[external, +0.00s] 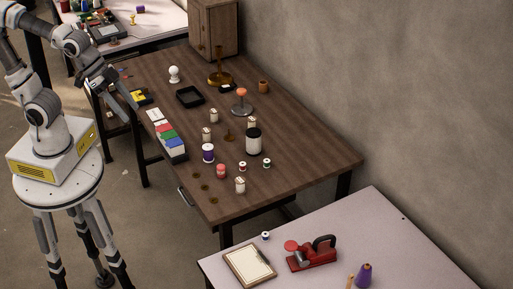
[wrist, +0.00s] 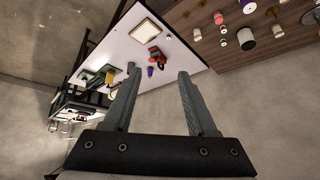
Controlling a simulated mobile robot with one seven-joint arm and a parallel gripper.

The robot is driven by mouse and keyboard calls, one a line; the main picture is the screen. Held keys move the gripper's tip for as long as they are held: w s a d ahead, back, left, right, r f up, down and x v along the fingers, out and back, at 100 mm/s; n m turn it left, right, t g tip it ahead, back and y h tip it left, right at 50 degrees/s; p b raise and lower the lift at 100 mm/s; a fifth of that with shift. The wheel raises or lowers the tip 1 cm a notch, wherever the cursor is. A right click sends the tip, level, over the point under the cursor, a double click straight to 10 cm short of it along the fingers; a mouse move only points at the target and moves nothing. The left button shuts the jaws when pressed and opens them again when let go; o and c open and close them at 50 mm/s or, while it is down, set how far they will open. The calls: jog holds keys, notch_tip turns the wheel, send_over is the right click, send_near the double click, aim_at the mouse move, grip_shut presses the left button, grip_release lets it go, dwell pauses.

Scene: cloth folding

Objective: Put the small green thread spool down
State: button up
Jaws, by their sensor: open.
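A small green thread spool (external: 266,163) with pale ends stands upright on the brown wooden table, right of a small red spool (external: 242,167) and close to a large black-and-white spool (external: 254,142). In the wrist view I cannot tell the green spool among the small items. My gripper (wrist: 157,72) is open, with nothing between its two grey fingers.
The wooden table (external: 310,160) also holds a purple spool (external: 208,152), several white-topped spools, a black tray (external: 190,95) and a row of coloured boxes (external: 167,136). The wooden table's right side is clear.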

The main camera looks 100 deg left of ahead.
jog(key=s+g, duration=0.1)
jog(key=s, duration=0.8)
jog(key=shift+s+a+r+n, duration=0.15)
jog(key=shift+s+r+n, duration=0.1)
jog(key=shift+s+n, duration=0.1)
notch_tip(320, 180, down, 7)
jog(key=b, duration=0.6)
jog(key=shift+r+b, duration=0.15)
jog(key=shift+b, duration=0.25)
dwell(2.3)
notch_tip(320, 180, down, 25)
jog(key=b, duration=2.5)
